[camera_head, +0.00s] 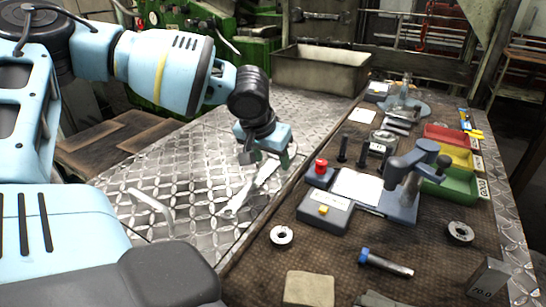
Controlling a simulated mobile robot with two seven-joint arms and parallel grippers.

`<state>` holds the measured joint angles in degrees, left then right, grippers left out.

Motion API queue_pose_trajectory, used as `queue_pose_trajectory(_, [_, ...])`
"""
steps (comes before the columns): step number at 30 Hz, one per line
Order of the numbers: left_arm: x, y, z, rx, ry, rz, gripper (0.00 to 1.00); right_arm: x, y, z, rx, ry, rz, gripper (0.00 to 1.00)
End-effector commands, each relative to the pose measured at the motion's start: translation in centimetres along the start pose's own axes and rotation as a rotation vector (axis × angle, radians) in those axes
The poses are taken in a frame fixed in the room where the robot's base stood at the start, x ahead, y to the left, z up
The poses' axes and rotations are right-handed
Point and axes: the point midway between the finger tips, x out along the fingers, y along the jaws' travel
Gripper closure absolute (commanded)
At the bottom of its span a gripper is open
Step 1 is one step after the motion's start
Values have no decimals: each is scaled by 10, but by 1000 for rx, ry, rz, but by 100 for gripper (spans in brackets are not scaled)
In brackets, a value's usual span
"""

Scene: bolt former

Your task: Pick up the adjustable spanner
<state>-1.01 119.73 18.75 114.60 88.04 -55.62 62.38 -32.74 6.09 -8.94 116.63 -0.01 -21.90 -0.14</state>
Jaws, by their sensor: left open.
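The adjustable spanner (240,202) lies on the diamond-plate metal surface, left of the brown bench mat. It is silver, and its upper end runs up under my left gripper. My left gripper (267,164) points down over that upper end, with its fingers apart, one on each side of the handle. I cannot tell whether the fingers touch the spanner. My right gripper is not in view.
On the brown mat (300,262) to the right stand a control box (322,213) with a red button, a grey press (408,180) and colored bins (447,186). A metal tray (320,70) stands behind. A bent handle (150,205) rises from the plate at left.

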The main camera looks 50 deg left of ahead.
Motion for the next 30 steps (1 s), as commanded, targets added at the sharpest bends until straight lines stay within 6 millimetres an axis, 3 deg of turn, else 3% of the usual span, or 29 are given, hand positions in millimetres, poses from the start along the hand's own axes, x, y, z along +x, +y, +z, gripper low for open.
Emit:
queue_pose_trajectory(14, [3, 0, 2, 0, -1, 0, 46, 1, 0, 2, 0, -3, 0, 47])
queue_pose_trajectory(26, [3, 0, 2, 0, -1, 1, 97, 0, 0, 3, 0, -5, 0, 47])
queue_pose_trajectory(30, [3, 0, 2, 0, -1, 1, 100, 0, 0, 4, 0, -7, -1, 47])
